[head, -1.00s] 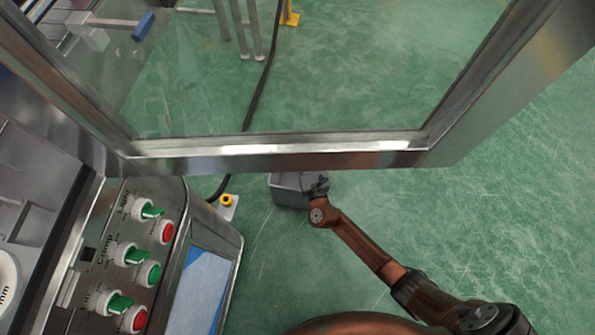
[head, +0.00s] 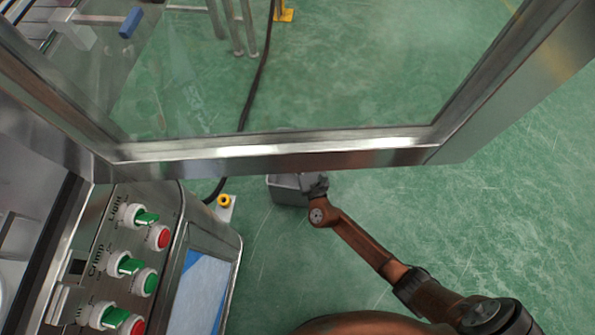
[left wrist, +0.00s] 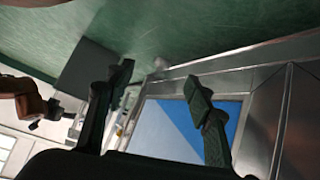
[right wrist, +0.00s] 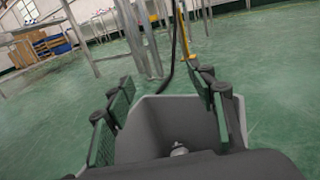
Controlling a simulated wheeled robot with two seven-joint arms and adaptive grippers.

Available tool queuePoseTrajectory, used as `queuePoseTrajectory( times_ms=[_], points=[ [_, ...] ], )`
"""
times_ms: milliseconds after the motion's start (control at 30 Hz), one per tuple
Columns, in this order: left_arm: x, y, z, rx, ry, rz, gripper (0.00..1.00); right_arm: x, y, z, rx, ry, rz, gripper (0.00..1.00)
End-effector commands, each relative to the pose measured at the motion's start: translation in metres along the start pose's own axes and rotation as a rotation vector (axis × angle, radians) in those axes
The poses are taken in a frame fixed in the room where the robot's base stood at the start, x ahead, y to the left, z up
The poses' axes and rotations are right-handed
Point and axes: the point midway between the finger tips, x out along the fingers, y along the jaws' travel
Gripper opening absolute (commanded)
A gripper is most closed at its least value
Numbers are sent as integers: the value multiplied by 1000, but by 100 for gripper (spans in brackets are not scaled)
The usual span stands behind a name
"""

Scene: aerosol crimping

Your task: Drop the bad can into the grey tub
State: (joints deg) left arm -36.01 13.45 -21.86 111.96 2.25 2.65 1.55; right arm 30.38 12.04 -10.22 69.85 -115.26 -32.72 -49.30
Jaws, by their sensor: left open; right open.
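A small silvery thing (right wrist: 179,150), perhaps the can's end, shows low inside the tub, partly hidden by the gripper body. My left gripper (left wrist: 158,88) is open and empty in the left wrist view; it is outside the head view.
A steel-framed glass door (head: 270,158) crosses the head view above the tub. A control panel (head: 125,255) with green and red buttons is at left. A black cable (head: 262,75) lies on the floor behind the tub. Open floor (head: 510,220) is at right.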

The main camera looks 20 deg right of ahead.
Motion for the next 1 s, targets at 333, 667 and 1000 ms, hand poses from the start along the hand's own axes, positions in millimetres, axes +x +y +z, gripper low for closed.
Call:
queuePoseTrajectory(
  times_ms=[333, 667, 1000],
  points=[
    [0, 0, 0, -1, -1, 1, 49, -18, 0, -2, 1, 3, 0, 51],
    [0, 0, 0, -1, -1, 0, 49, -85, 0, -1, 0, 2, 0, 51],
    [0, 0, 0, -1, -1, 0, 49, -120, 0, 0, 0, 0, 0, 51]
  ],
)
